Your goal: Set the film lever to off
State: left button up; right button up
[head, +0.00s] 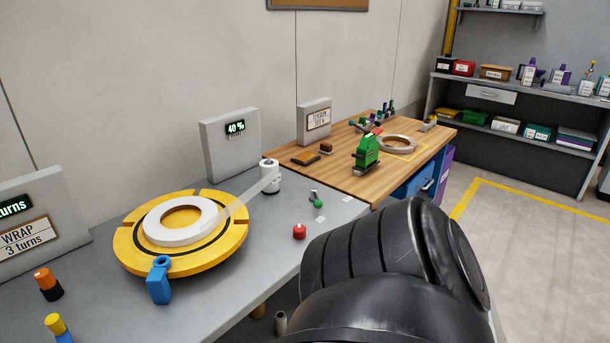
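A small lever with a green ball knob (318,204) stands on the grey bench (215,305), right of the film roll; it looks like the film lever. Small white labels (320,219) lie beside it, too small to read. The white film roll (270,178) stands upright, and a translucent film strip (240,202) runs from it to a white coil (162,228) on the yellow turntable (130,255). A large black arm part of mine fills the lower right, close to the lever in the picture. Neither gripper's fingers are in view.
A red button (299,231) sits in front of the lever. A blue clamp (159,280) is at the turntable's front edge. A "40 %" display box (230,145) stands behind. The wooden bench (340,175) beyond holds a green tool (366,152) and a ring (398,143).

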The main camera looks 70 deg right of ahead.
aim_at(318, 204)
jog(key=z, duration=3.7)
jog(key=i, duration=2)
jog(key=u, duration=2.4)
